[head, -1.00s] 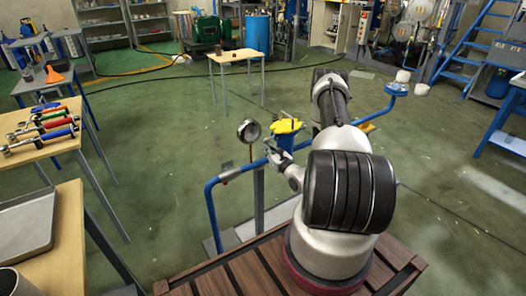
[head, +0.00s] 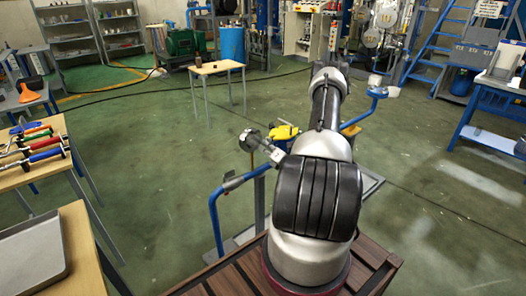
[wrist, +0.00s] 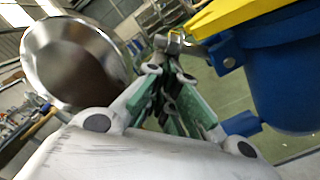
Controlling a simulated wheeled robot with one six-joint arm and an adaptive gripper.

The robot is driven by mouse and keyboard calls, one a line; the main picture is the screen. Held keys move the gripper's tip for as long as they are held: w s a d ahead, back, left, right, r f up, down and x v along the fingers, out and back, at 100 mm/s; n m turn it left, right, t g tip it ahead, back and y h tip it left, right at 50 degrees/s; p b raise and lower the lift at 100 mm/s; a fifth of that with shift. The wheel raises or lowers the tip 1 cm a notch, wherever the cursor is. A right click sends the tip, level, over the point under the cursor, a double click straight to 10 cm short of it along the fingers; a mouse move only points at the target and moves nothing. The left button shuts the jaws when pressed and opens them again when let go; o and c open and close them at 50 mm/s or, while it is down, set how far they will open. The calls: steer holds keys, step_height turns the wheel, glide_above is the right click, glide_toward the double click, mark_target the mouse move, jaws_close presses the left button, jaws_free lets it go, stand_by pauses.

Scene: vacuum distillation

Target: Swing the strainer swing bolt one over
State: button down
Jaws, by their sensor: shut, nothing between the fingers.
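The strainer has a blue body (wrist: 290,85) and a yellow top (wrist: 245,15), at the right of the wrist view. In the head view its yellow top (head: 284,131) shows beyond my arm, with the body mostly hidden. A small metal piece (wrist: 175,42), perhaps the swing bolt, sits at the strainer's left edge, just beyond my fingertips; I cannot tell if they touch. My gripper (wrist: 168,75) has green-padded fingers, shut and empty, left of the strainer. In the head view my gripper (head: 267,148) is small and partly hidden.
A shiny round metal part (wrist: 75,60) is close on the left of my fingers. A blue pipe rail (head: 214,215) runs around the strainer stand. A tool bench (head: 32,155) is at left, a small table (head: 216,66) behind. Green floor between is open.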

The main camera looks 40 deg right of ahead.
mark_target(267, 138)
steer(key=shift+d+r+m, duration=0.4)
steer(key=shift+r+m, duration=0.2)
steer(key=shift+r, duration=0.15)
steer(key=shift+d+r+m, duration=0.4)
steer(key=shift+r+m, duration=0.2)
steer(key=shift+r, duration=0.15)
steer(key=shift+d+r, duration=0.1)
